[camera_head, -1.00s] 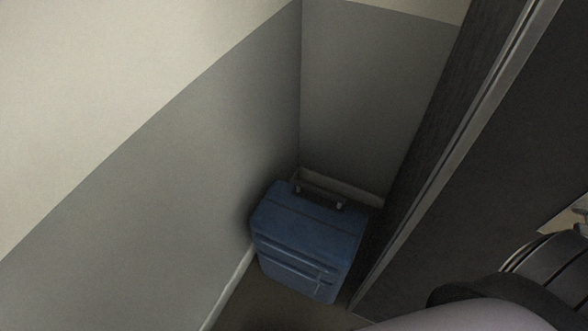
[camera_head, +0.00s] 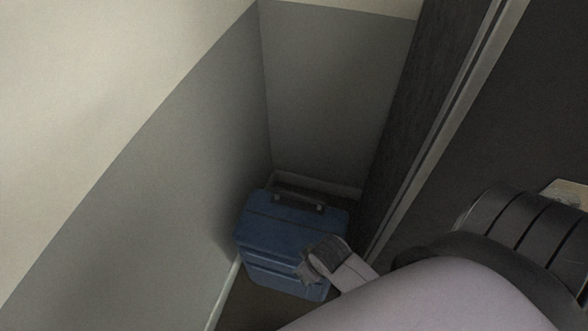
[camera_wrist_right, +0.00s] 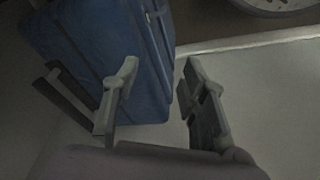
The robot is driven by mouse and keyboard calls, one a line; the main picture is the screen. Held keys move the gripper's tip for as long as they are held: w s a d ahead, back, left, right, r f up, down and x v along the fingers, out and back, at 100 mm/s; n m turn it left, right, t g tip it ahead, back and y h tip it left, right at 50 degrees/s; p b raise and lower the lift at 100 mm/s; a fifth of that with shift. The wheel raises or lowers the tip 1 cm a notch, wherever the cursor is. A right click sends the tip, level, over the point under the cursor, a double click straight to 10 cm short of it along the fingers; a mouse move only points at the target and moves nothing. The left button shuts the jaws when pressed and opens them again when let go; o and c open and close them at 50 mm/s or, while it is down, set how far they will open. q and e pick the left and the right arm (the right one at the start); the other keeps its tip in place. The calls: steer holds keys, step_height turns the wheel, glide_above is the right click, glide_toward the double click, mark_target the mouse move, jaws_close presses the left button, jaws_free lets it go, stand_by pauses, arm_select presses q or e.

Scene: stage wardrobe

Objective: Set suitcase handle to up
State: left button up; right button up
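A blue suitcase (camera_head: 275,235) stands upright in the corner between two grey walls and a dark panel. Its dark handle (camera_head: 299,199) sits close above the suitcase top at the back edge. In the right wrist view the suitcase (camera_wrist_right: 95,40) is at upper left and the handle (camera_wrist_right: 66,95) sticks out from its end at the left. My right gripper (camera_head: 306,268) is in front of the suitcase in the head view. In the wrist view its fingers (camera_wrist_right: 158,95) are spread with nothing between them, and the handle lies outside them to the left. My left gripper is not in view.
A tall dark panel (camera_head: 405,110) with a pale edge stands right of the suitcase. The grey wall (camera_head: 150,210) is close on its left. Pale skirting (camera_wrist_right: 255,40) runs along the wall in the wrist view. A round object (camera_wrist_right: 275,5) shows at the top edge.

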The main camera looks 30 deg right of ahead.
steer(key=w+d+r+n, duration=0.15)
steer(key=w+r, duration=0.25)
steer(key=r, duration=0.4)
steer(key=n+g+h+p, duration=0.1)
steer(key=n+h, duration=0.1)
steer(key=n, duration=0.2)
glide_toward(295, 194)
steer(key=b+x, duration=0.2)
steer(key=x, duration=0.7)
steer(key=shift+w+b, duration=0.1)
steer(key=shift+b, duration=0.2)
jaws_close()
